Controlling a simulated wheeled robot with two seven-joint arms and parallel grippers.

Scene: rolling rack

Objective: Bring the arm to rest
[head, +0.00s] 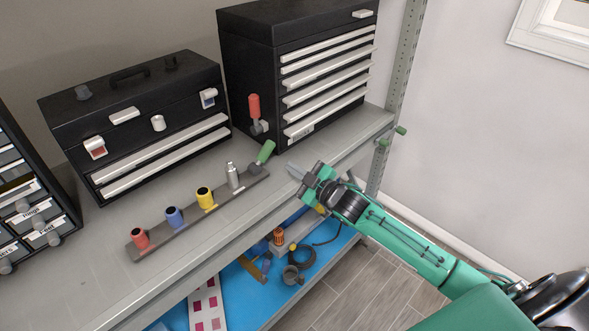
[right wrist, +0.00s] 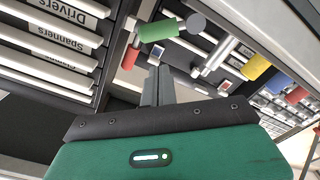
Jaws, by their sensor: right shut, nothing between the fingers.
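My right arm, green, comes in from the lower right of the head view. My right gripper (head: 294,170) is shut and empty over the front edge of the grey rack shelf (head: 330,142). It is to the right of the socket rail (head: 190,222) and apart from it. In the right wrist view the closed fingers (right wrist: 158,85) point up toward the rail's green piece (right wrist: 158,31). My left gripper is not in the head view.
A tall black drawer cabinet (head: 249,55) and a black toolbox (head: 130,85) stand at the back of the shelf. Bins (head: 40,212) stand at the left. A blue-lined lower shelf (head: 257,305) holds small parts. Open floor (head: 365,290) lies at the right.

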